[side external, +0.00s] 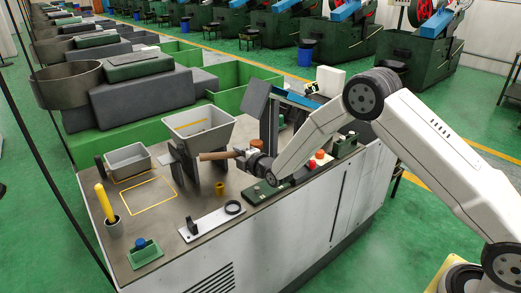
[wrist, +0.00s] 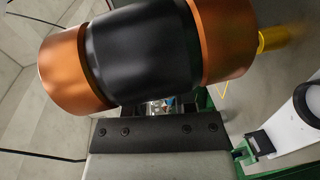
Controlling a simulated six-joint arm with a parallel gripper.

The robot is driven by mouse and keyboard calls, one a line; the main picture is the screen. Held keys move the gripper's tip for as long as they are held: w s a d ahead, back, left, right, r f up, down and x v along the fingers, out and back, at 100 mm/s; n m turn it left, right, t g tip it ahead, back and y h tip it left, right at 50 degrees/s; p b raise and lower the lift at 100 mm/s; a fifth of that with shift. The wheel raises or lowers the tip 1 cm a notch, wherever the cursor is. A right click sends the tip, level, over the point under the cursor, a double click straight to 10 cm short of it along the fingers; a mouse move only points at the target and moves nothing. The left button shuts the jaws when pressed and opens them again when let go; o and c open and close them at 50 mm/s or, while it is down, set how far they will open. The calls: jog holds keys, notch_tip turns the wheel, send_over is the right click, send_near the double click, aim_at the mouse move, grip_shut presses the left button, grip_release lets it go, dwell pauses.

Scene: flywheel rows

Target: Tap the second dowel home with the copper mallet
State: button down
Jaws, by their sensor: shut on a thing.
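My gripper (side external: 241,156) is shut on the copper mallet and holds it above the bench. In the wrist view the mallet head fills the upper part, with a black middle (wrist: 142,50) and copper ends (wrist: 76,72). A white plate (side external: 208,224) with a black ring (side external: 233,207) and a small dark upright piece lies on the bench below. I cannot make out the second dowel for certain.
A hopper (side external: 198,128) stands behind the handle, close to it. A grey bin (side external: 127,159), a cup with a yellow-handled tool (side external: 104,200), a green block with a blue knob (side external: 143,250) and a small yellow cylinder (side external: 220,188) stand on the bench. The yellow-outlined area (side external: 148,195) is clear.

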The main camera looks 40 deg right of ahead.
jog(key=shift+f, duration=1.8)
jog(key=shift+f, duration=0.25)
jog(key=shift+f, duration=0.4)
dwell(0.5)
jog(key=shift+r, duration=1.65)
jog(key=shift+f, duration=0.15)
jog(key=shift+f, duration=1.15)
jog(key=shift+f, duration=0.25)
